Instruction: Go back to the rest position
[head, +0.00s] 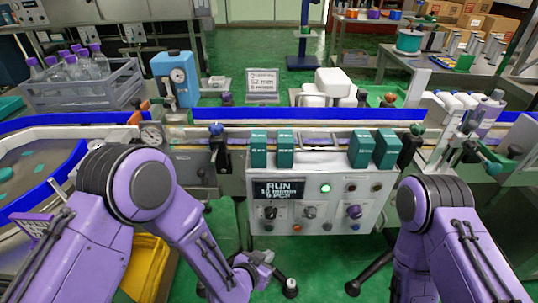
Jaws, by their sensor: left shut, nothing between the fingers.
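My left arm comes in from the left and bends down. Its gripper (256,272) hangs low, in front of and below the left side of the control panel (324,226); it is small here, and shut and empty. My right arm comes in at the lower right, and its gripper is outside the picture. Several teal blocks (362,149) stand along the panel's top edge.
A conveyor with blue rails (310,114) runs across behind the panel. A grey crate (84,90) of purple-capped bottles and a blue gauge device (176,80) stand at the left. A yellow bin (148,268) is beside my left arm. Green floor shows below the panel.

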